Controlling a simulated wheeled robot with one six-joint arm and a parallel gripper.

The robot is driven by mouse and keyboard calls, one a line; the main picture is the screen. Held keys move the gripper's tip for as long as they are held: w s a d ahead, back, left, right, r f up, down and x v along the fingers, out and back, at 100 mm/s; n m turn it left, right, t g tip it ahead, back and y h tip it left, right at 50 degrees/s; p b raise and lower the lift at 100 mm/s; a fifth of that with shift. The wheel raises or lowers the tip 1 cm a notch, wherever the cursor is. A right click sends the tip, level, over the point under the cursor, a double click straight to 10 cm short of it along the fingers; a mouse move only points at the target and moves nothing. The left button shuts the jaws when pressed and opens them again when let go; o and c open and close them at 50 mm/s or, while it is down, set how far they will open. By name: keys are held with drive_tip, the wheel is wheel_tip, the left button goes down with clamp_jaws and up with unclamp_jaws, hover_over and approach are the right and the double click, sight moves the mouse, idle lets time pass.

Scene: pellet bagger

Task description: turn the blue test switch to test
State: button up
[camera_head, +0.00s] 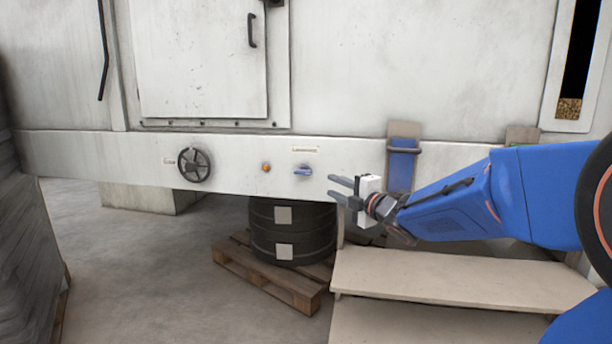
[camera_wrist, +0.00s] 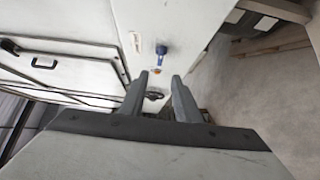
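The blue test switch (camera_head: 303,171) is a small blue knob on the pale rail of the machine, under a small label (camera_head: 305,150). In the head view its handle lies about level. The switch also shows in the wrist view (camera_wrist: 161,52), beyond the fingertips. My gripper (camera_head: 335,186) is open and empty, just right of the switch and slightly lower in the head view, apart from it. Its two dark fingers (camera_wrist: 162,76) show a gap between them in the wrist view. The label's lettering is too small to read.
An orange lamp or button (camera_head: 266,167) and a black handwheel (camera_head: 194,165) sit left of the switch on the rail. Below stand a black drum (camera_head: 292,232) on a wooden pallet (camera_head: 270,277) and a pale step (camera_head: 455,280). A blue strap (camera_head: 401,165) hangs at right.

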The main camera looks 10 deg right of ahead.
sight(305, 174)
drive_tip(key=x, duration=1.6)
drive_tip(key=shift+f, duration=0.1)
drive_tip(key=c, duration=0.7)
